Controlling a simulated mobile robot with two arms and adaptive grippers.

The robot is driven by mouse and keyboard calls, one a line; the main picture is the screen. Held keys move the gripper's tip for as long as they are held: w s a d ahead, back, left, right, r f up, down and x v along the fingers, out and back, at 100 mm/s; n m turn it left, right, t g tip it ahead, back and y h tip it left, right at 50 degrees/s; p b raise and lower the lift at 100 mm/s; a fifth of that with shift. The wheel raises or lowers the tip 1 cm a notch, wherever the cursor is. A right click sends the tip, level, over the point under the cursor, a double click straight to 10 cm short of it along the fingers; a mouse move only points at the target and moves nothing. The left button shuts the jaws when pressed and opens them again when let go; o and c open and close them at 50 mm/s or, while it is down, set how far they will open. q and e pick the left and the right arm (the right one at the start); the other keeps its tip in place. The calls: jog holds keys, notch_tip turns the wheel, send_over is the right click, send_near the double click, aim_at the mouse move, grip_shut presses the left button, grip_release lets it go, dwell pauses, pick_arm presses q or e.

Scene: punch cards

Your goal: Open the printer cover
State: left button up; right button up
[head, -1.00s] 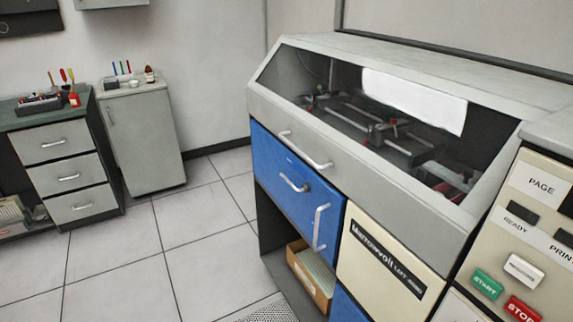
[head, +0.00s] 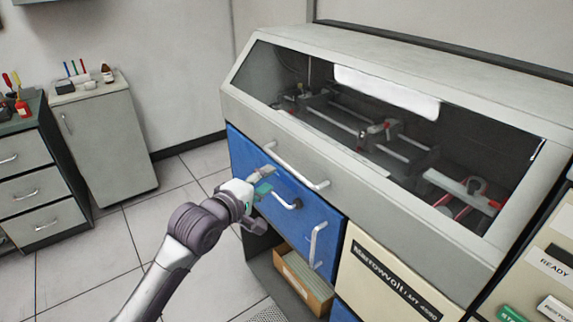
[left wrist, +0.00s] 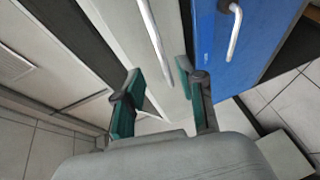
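The printer cover (head: 455,236) is a grey sloped front with a dark window, and it is closed in the head view. Its long silver handle (head: 296,169) runs along the lower front; it also shows in the left wrist view (left wrist: 153,38). My left gripper (head: 262,179) is in front of the blue panel, just below the left end of this handle. In the left wrist view my left gripper (left wrist: 160,92) has its teal-padded fingers spread apart, with nothing held. The handle lies ahead of the gap between the fingers, not visibly gripped. My right gripper is not in view.
Blue panels (head: 325,220) with smaller silver handles sit below the cover, close to my left gripper. A cardboard box of cards (head: 303,278) stands in the open bay. A grey cabinet (head: 110,145) stands at the left. The tiled floor between is clear.

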aim_at(285, 167)
pick_arm(q)
jog(key=p+x, duration=0.1)
jog(key=x, duration=0.9)
jog(key=shift+f, duration=0.1)
grip_shut()
